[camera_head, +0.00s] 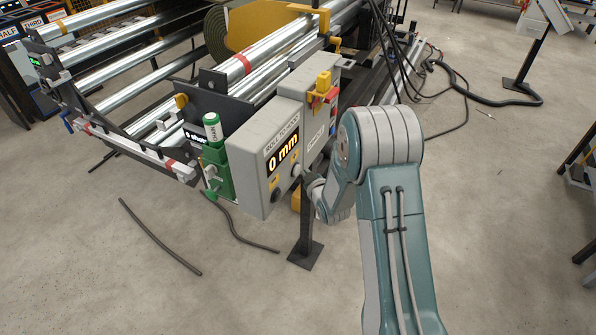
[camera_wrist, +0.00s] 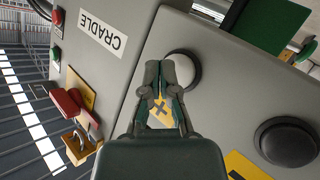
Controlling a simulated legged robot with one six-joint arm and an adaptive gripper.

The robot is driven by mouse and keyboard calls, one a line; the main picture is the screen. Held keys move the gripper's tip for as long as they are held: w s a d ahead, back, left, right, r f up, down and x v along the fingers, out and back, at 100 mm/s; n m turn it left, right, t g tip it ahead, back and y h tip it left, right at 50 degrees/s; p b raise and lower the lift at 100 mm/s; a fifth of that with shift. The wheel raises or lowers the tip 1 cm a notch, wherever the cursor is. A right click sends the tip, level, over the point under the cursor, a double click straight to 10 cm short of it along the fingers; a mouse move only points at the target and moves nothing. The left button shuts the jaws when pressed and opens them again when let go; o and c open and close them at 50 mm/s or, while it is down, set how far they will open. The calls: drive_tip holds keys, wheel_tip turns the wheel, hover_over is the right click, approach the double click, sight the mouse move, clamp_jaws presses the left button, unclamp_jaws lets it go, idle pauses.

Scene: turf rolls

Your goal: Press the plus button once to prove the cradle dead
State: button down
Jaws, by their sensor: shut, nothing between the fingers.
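The grey control box (camera_head: 262,150) stands on a dark post and its display reads 0 mm. A yellow label with a plus sign (camera_wrist: 162,106) shows between the fingers. I cannot tell whether the tips touch the button. The other dark button (camera_wrist: 287,142) is to the right. In the head view my gripper is hard to make out beside the box.
The box's CRADLE side carries a red switch handle (camera_wrist: 72,104) with a yellow padlock (camera_wrist: 76,146). A green holder (camera_head: 216,172) stands left of the box. Metal rollers (camera_head: 130,60) lie behind. Black cables (camera_head: 455,90) run along the floor at right. Open concrete lies in front.

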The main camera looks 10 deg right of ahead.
drive_tip(key=shift+w+a, duration=0.15)
drive_tip(key=shift+a, duration=0.05)
drive_tip(key=shift+w+a, duration=0.25)
drive_tip(key=shift+a, duration=0.1)
idle(0.8)
idle(0.3)
drive_tip(key=shift+s+d, duration=0.5)
drive_tip(key=shift+d, duration=0.2)
drive_tip(key=shift+s+d, duration=0.75)
drive_tip(key=shift+d, duration=0.3)
drive_tip(key=shift+s+d, duration=0.75)
drive_tip(key=shift+d, duration=0.25)
